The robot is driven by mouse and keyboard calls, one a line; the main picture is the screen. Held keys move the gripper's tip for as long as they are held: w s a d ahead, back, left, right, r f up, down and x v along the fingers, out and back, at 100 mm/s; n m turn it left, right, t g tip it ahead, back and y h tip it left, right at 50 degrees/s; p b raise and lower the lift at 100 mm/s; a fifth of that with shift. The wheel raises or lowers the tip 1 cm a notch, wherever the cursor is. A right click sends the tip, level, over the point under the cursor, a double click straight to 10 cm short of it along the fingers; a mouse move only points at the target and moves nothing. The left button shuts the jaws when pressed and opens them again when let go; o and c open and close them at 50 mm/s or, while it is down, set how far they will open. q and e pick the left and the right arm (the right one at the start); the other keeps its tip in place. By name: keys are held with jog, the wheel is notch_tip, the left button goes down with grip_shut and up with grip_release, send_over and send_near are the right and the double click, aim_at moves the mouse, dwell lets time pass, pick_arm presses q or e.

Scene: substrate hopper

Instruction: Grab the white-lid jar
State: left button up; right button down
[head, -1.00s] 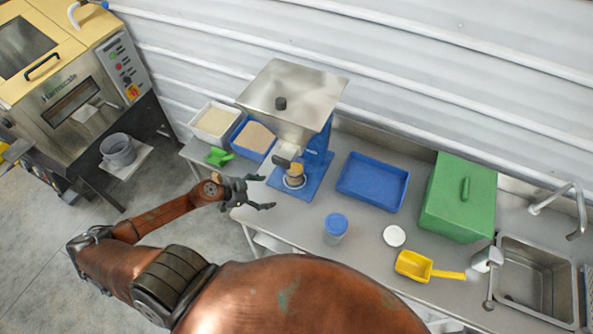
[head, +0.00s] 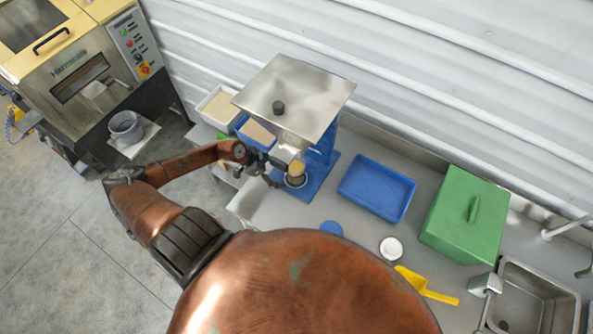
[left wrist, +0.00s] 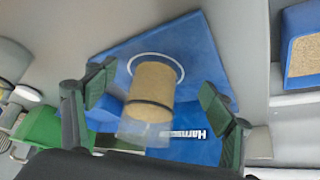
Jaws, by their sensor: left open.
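A clear jar (head: 296,178) with tan filling stands on the blue base under the hopper spout. In the left wrist view the jar (left wrist: 151,84) shows with a dark band around it and a clear part at its mouth; I see no lid on it. A flat white lid (head: 391,248) lies apart on the counter. My left gripper (head: 270,170) is beside the jar, to its left. In the left wrist view the gripper (left wrist: 158,97) is open, its fingers on either side of the jar with gaps. My right gripper is not in view.
The steel hopper (head: 290,95) overhangs the jar. A blue tray (head: 377,187), a green box (head: 465,215) and a yellow scoop (head: 425,287) are to the right. A blue-lidded jar (head: 331,228) is mostly hidden by my arm. Substrate bins (head: 218,106) stand behind the gripper.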

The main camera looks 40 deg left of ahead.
aim_at(294, 170)
pick_arm(q)
jog(key=shift+w+d, duration=0.3)
jog(key=shift+w, duration=0.15)
jog(key=w+d, duration=0.1)
jog(key=w+d+p, duration=0.1)
jog(key=w, duration=0.1)
jog(key=shift+d+r, duration=0.1)
jog(key=shift+d, duration=0.15)
jog(key=shift+w+d+f, duration=0.35)
jog(key=shift+w+d, duration=0.25)
jog(key=shift+w, duration=0.15)
jog(key=shift+w+f, duration=0.1)
jog(key=shift+f, duration=0.15)
jog(key=shift+c, duration=0.8)
jog(key=c, duration=1.4)
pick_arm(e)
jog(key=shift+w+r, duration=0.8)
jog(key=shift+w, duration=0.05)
